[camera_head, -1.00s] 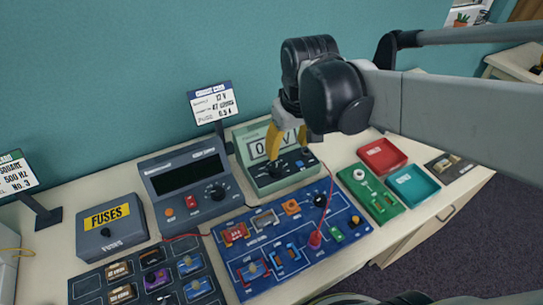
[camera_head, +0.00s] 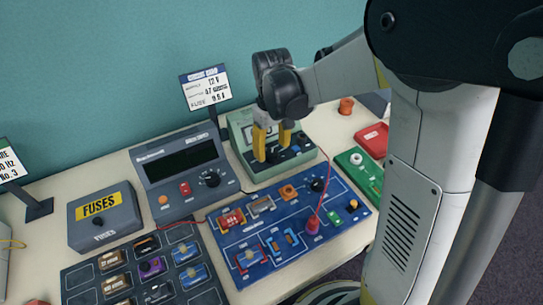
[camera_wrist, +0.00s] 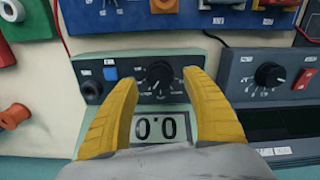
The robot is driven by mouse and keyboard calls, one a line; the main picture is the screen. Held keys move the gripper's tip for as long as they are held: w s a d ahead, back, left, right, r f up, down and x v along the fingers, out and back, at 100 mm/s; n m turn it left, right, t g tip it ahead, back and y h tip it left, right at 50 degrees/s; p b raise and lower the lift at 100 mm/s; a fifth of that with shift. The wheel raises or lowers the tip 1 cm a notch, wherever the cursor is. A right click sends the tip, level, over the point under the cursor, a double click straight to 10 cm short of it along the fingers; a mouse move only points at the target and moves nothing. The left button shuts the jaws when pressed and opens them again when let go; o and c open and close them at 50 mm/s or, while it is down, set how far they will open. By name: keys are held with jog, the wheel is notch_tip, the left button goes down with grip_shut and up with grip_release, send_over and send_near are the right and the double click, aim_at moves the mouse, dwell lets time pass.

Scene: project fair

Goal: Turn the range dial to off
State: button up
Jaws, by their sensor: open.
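The green-grey meter (camera_head: 247,128) stands at the back of the bench, with its display reading 0.0 in the wrist view (camera_wrist: 158,125). Its black range dial (camera_wrist: 159,76) has a ring of pale marks; I cannot read which one it points to. In the wrist view my gripper (camera_wrist: 158,84) is open, its yellow fingers on either side of the dial, with gaps showing. In the head view my gripper (camera_head: 272,143) is over the meter's front and partly covers its panel and display. I cannot tell whether a finger touches the dial.
A blue button (camera_wrist: 110,73) and black round knob (camera_wrist: 91,91) are beside the dial. A grey power supply (camera_head: 150,158) with its own dial stands next to the meter. A blue circuit board (camera_head: 290,262) with a red lead lies in front. A grey fuse box (camera_head: 125,222) stands left.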

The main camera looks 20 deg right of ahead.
jog(key=shift+f, duration=1.2)
jog(key=c, duration=1.2)
jog(key=shift+c, duration=0.2)
jog(key=shift+n, duration=0.3)
jog(key=n, duration=0.2)
jog(key=shift+n, duration=2.1)
